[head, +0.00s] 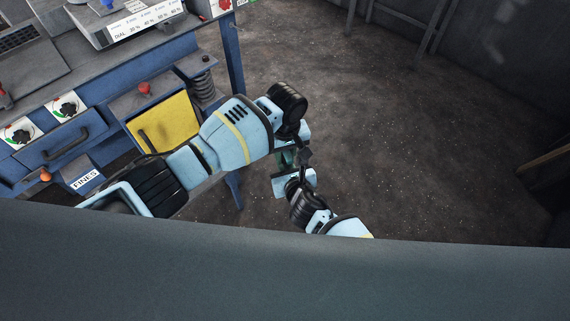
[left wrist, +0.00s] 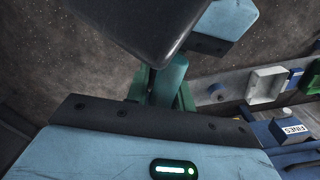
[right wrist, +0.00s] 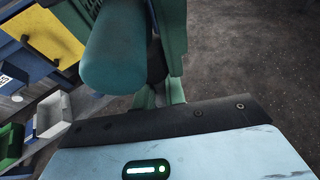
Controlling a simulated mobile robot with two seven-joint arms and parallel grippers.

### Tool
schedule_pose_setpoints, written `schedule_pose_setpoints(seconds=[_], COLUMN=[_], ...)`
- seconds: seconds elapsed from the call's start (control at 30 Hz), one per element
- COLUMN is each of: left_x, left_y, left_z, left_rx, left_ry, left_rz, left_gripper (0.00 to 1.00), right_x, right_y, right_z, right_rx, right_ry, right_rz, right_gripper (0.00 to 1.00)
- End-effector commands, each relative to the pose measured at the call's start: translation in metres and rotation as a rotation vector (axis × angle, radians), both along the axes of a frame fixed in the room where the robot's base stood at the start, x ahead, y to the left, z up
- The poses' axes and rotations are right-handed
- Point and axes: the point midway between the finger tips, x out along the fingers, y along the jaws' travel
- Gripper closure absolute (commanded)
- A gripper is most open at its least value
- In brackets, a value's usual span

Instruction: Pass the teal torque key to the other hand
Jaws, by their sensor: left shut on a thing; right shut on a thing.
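The teal torque key (head: 287,159) shows as a small teal patch between my two grippers in the head view, mostly hidden by them. My left gripper (head: 291,150) is shut on it from above. My right gripper (head: 291,177) is shut on it from below, very close to the left one. In the left wrist view part of the teal key (left wrist: 169,82) stands between the jaws, with dark and light blue gripper parts behind it. In the right wrist view a thick, rounded teal part of the key (right wrist: 113,55) fills the upper middle.
The blue screen machine (head: 230,60) stands at the left with a yellow panel (head: 166,132), knobs and a FINES label (head: 86,179). White and green bins (right wrist: 52,118) show in the right wrist view. The floor (head: 400,130) to the right is clear.

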Motion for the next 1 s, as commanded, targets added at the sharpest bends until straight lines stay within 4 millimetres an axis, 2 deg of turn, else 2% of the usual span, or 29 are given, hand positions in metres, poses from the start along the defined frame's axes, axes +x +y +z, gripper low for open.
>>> schedule_pose_setpoints(seconds=[0.03,0.2,0.57,0.73,1.0], left_x=[0.002,0.002,0.001,0.001,0.001], left_y=[0.0,0.0,-0.001,-0.001,-0.001], left_z=[0.003,0.002,0.006,0.027,0.082], left_rx=[-0.002,-0.001,-0.003,-0.003,-0.003], left_ry=[-0.006,-0.005,-0.004,-0.007,-0.008], left_rz=[0.0,0.0,0.0,0.0,-0.001], left_gripper=[0.74,0.52,0.51,0.51,0.51], right_x=[-0.001,-0.001,-0.001,-0.001,-0.001], right_y=[-0.002,-0.001,-0.001,-0.001,-0.001], right_z=[-0.003,-0.003,-0.002,-0.002,-0.001], right_rx=[-0.004,-0.003,-0.002,-0.002,-0.002], right_ry=[0.006,0.005,0.004,0.004,0.003], right_rz=[-0.003,-0.002,-0.001,-0.001,-0.001], right_gripper=[1.0,1.0,1.0,1.0,1.0])
